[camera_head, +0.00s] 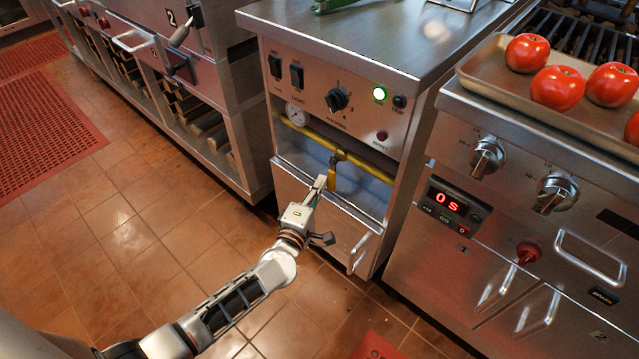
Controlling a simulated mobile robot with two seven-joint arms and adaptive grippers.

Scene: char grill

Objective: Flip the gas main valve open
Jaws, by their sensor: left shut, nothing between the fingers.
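A yellow gas pipe (369,168) runs across the open recess in the front of the middle steel cabinet (288,91). A yellow valve handle (332,178) hangs down from the pipe near its middle. My left gripper (320,182) is shut and empty, with its fingertips at or just left of the handle. I cannot tell whether they touch it. A round pressure gauge (297,115) sits at the left end of the pipe. My right gripper is not in view.
A cabinet door handle (359,252) juts out below. At right stands a grill unit with knobs and a tray (482,76) of tomatoes. Open tiled floor (130,215) lies left.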

